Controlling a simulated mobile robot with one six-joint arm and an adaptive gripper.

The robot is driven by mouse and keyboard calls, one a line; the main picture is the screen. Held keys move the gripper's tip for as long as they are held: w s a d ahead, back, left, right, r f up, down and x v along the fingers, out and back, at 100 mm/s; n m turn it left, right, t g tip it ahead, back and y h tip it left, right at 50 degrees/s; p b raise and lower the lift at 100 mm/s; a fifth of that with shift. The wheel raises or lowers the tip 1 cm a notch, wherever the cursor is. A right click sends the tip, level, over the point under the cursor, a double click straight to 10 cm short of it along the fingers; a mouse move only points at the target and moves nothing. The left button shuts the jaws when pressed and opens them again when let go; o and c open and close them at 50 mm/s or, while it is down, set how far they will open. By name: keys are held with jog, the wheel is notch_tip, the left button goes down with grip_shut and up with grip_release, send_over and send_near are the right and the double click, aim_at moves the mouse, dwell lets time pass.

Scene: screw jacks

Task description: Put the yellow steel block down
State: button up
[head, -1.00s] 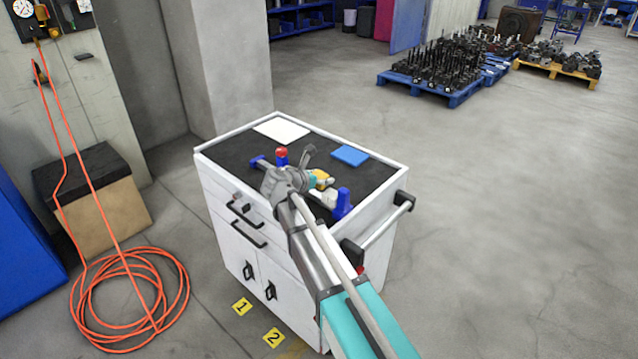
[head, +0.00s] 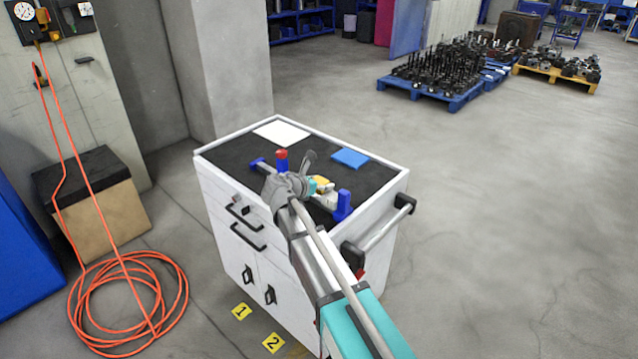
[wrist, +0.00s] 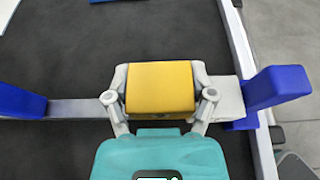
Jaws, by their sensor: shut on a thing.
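The yellow steel block (wrist: 160,88) sits between the fingers of my gripper (wrist: 160,100) in the wrist view, and the gripper is shut on it. In the head view the yellow block (head: 323,184) shows in part beside my gripper (head: 316,186), over the cart top. A pale bar with blue ends lies just beyond or beneath the block. Its blue right end (wrist: 275,88) and blue left end (wrist: 20,101) show on either side. I cannot tell whether the block touches the bar.
The white cart (head: 215,163) has a dark mat on top. A white square (head: 281,132) and a blue square (head: 350,157) lie on it. A red-topped blue piece (head: 282,160) stands near my wrist. Bare mat (wrist: 150,35) shows beyond the bar.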

jog(key=o, duration=1.3)
jog(key=shift+c, duration=0.2)
jog(key=shift+r, duration=0.15)
jog(key=shift+r+p, duration=0.45)
jog(key=shift+p, duration=0.15)
jog(key=shift+s+a+r, duration=0.1)
jog(key=shift+s+r, duration=0.05)
jog(key=shift+r, duration=0.1)
jog(key=p+v, duration=0.4)
jog(key=v, duration=0.7)
jog(key=shift+s+a+p, duration=0.15)
jog(key=shift+p, duration=0.15)
